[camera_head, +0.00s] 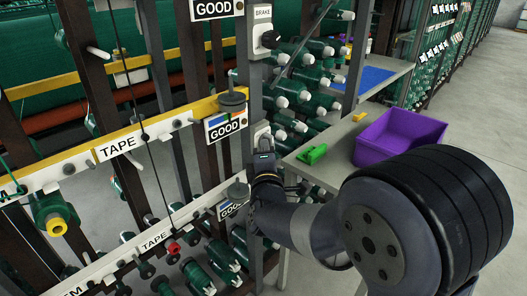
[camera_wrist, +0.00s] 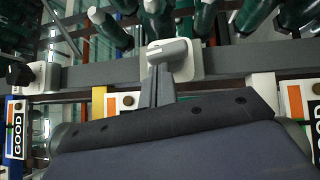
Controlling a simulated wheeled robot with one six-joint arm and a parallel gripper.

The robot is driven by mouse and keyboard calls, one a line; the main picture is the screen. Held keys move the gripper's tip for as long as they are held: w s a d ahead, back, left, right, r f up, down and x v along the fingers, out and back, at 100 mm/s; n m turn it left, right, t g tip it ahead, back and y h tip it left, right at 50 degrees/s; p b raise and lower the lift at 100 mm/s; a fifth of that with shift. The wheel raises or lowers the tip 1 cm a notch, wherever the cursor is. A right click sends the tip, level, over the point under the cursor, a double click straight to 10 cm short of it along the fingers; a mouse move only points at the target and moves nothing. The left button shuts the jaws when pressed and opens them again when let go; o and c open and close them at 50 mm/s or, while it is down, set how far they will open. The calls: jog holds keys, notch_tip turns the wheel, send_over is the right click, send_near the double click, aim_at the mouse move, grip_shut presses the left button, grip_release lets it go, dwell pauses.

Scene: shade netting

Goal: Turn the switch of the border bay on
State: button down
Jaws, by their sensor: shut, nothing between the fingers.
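A white switch plate (camera_wrist: 190,62) with a light grey lever (camera_wrist: 168,50) is fixed to a grey post (camera_wrist: 100,76) in the wrist view. The lever lies nearly crosswise, slightly tilted. My gripper (camera_wrist: 159,72) is shut and empty, its fingertips right at the lever's lower edge; I cannot tell whether they touch. In the head view my gripper (camera_head: 262,150) is at the post, just below the white plate (camera_head: 260,130), and hides part of it. No border label is readable, so I cannot confirm which bay this switch serves.
A brake plate with a black knob (camera_head: 269,40) sits higher on the post; the knob also shows in the wrist view (camera_wrist: 19,75). GOOD signs (camera_head: 225,126) hang left. Green spools (camera_head: 310,103) crowd behind. A purple bin (camera_head: 400,138) and green object (camera_head: 312,154) stand on the right bench.

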aim_at(268, 136)
jog(key=shift+r+m+g+p, duration=0.5)
jog(key=shift+m+g+p, duration=0.2)
jog(key=shift+p, duration=1.55)
jog(key=g+p, duration=0.1)
jog(key=p, duration=0.2)
jog(key=shift+w+d+r+m, duration=0.1)
jog(key=shift+r+m, duration=0.3)
jog(key=p, duration=0.2)
jog(key=r+m+g+p, duration=0.1)
jog(key=p, duration=0.1)
jog(key=shift+w+d, duration=0.15)
jog(key=shift+w, duration=0.05)
jog(key=m+g+p, duration=0.1)
jog(key=p, duration=0.1)
jog(key=g+p, duration=0.1)
jog(key=p, duration=0.1)
jog(key=shift+w+d+r+m, duration=0.15)
jog(key=shift+w+d+m, duration=0.05)
jog(key=shift+m, duration=0.2)
jog(key=shift+w+d+m+g+y+p, duration=0.15)
jog(key=shift+w+m+g+y+p, duration=0.15)
jog(key=shift+m+g+p, duration=0.35)
jog(key=shift+g, duration=0.25)
jog(key=shift+r+p, duration=0.7)
jog(key=shift+p, duration=0.35)
